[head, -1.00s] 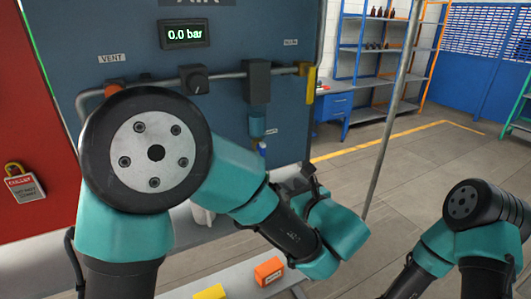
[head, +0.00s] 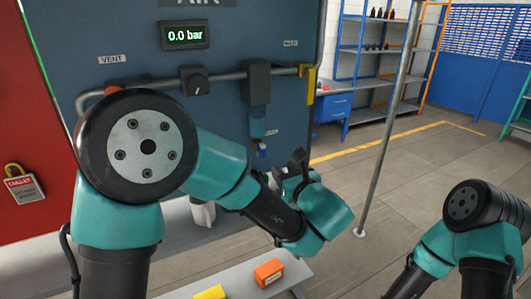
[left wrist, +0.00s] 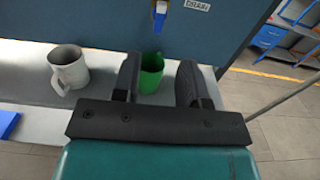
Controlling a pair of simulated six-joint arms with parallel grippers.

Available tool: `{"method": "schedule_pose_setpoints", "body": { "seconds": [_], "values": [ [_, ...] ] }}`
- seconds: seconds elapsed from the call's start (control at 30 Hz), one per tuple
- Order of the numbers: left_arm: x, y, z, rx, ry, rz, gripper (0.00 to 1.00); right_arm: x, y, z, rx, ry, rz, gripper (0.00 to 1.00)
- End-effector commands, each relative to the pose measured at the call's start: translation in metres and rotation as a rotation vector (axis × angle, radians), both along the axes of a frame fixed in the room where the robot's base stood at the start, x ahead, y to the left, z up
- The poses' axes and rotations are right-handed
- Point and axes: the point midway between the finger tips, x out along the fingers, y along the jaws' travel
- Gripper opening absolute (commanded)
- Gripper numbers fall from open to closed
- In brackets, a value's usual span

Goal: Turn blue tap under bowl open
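The blue tap (head: 262,150) hangs under the translucent blue bowl (head: 257,124) on the panel. In the left wrist view the blue tap (left wrist: 160,16) shows at the top centre, beside the DRAIN label (left wrist: 197,5). My left gripper (head: 296,172) is to the right of the tap and a little lower in the head view. In the left wrist view my left gripper (left wrist: 158,68) has its fingers apart with nothing held. It is apart from the tap. A green cup (left wrist: 151,72) shows between the fingers, beyond them. My right gripper is out of view.
A grey mug (left wrist: 69,69) stands left of the green cup on the ledge. A pipe with a black knob (head: 194,80) and a yellow handle (head: 309,86) crosses the panel. The gauge (head: 185,35) reads 0.0 bar. Orange (head: 269,272) and yellow (head: 211,292) blocks lie on the front bench.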

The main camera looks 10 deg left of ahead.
Motion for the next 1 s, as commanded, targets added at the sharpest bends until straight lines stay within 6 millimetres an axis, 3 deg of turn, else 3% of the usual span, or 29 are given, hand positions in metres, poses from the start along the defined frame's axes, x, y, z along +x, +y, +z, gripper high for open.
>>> {"method": "schedule_pose_setpoints", "body": {
  "seconds": [0.6,1.0],
  "values": [
    [0.083,0.059,0.000,0.000,0.000,0.001,0.39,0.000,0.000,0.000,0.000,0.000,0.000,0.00],
    [0.094,0.066,0.000,0.000,0.000,-0.001,0.39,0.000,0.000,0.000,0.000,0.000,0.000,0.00]
  ]
}}
